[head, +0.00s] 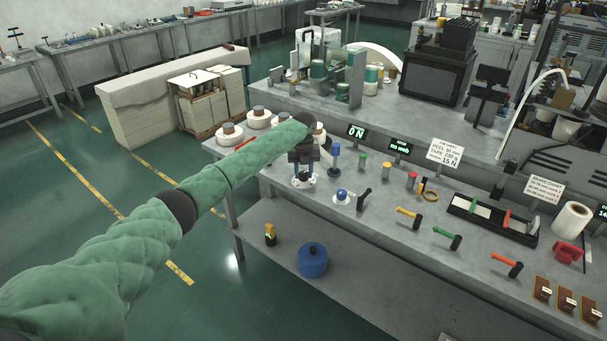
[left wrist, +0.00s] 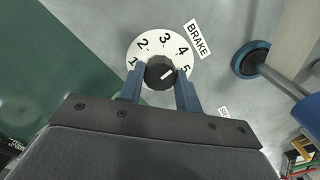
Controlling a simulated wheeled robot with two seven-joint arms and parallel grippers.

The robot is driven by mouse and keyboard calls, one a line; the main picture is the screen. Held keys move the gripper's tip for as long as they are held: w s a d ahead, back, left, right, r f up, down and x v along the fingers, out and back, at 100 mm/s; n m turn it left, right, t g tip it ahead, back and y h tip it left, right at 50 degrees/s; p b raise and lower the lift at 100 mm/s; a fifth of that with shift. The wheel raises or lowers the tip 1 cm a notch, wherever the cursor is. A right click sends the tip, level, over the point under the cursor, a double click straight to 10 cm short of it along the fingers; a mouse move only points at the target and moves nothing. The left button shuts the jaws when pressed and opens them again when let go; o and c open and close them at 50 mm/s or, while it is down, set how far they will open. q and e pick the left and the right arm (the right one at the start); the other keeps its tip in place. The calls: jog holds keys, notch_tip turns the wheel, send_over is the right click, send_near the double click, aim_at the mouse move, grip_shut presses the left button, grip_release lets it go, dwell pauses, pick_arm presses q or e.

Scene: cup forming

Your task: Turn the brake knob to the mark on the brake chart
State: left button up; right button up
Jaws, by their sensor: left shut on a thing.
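My left gripper (head: 304,172) reaches down over the brake dial (head: 303,182) on the bench. In the left wrist view its two blue fingers (left wrist: 160,88) are shut on the dark brake knob (left wrist: 158,78), one on each side. The knob sits in the middle of a white dial (left wrist: 146,46) numbered 1 to 5, beside a BRAKE label (left wrist: 198,39). The knob's white pointer line slants to the upper right, roughly between 4 and 5. The brake chart (head: 545,190) stands at the right of the bench; its lines are too small to read surely. My right gripper is not in view.
A display (head: 356,131) reads 0 N. A job card (head: 445,154) shows reel 50 mm and 15 N. A blue-based post (head: 335,158) stands close right of the gripper. White reels (head: 258,118) stand behind left. Several coloured-handled tools lie to the right.

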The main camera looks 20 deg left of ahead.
aim_at(303, 173)
pick_arm(q)
jog(key=shift+r+m, duration=0.15)
jog(key=shift+m, duration=0.35)
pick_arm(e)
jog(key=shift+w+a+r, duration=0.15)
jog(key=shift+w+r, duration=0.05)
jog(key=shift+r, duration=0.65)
pick_arm(q)
jog(key=shift+w, duration=0.1)
jog(key=o, duration=1)
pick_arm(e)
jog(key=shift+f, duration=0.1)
pick_arm(q)
jog(key=shift+r, duration=0.1)
jog(key=shift+r+b, duration=0.3)
jog(key=shift+b, duration=0.1)
notch_tip(303, 173, up, 6)
jog(key=shift+b, duration=0.95)
jog(key=shift+r, duration=0.45)
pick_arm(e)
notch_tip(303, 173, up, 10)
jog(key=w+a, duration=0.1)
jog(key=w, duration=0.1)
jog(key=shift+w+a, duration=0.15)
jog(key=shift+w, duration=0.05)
